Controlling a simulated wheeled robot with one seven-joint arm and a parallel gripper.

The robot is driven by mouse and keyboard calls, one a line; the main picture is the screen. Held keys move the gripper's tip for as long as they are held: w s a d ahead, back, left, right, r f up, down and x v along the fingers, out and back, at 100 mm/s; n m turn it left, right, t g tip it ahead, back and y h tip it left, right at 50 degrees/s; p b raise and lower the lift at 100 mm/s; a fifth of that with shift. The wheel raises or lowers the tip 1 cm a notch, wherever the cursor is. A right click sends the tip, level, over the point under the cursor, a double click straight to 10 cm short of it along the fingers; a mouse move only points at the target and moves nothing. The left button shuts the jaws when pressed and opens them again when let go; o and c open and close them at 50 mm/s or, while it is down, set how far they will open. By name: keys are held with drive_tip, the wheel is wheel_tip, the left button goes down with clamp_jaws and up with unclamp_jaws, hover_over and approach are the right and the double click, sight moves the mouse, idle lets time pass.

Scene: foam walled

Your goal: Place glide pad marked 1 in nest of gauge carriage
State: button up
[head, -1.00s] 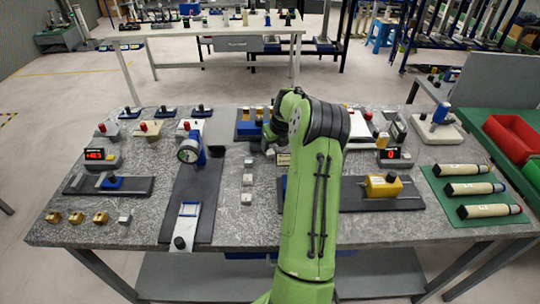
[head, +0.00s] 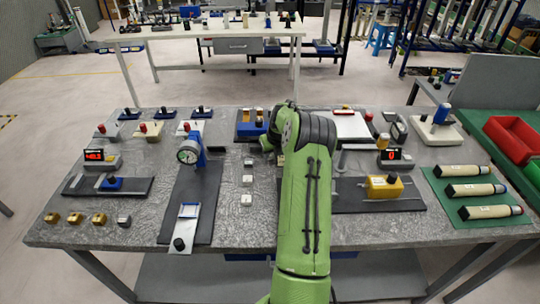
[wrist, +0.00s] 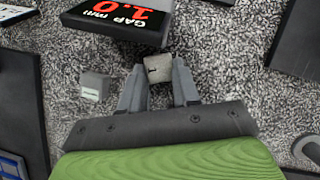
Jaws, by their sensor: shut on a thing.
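In the wrist view my gripper (wrist: 158,88) is shut on a small grey-beige block (wrist: 157,68) with a small dark mark, which I cannot read. The block stands at the fingertips, close to the speckled tabletop; contact is unclear. In the head view my gripper (head: 267,143) is mostly hidden by my green arm, and the held block does not show. A dial gauge (head: 189,152) on a blue post stands over a dark track. I cannot tell for certain which fixture is the gauge carriage.
A black readout (wrist: 122,18) in red digits reads 1.0, just beyond the held block. A loose grey block (wrist: 95,87) stands left of the fingers. A yellow slider (head: 384,186) stands right of my arm. Several gold and grey blocks (head: 75,218) sit front left.

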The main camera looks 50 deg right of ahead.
sight(271, 155)
wheel_tip(271, 155, up, 10)
drive_tip(key=shift+p, duration=0.85)
clamp_jaws()
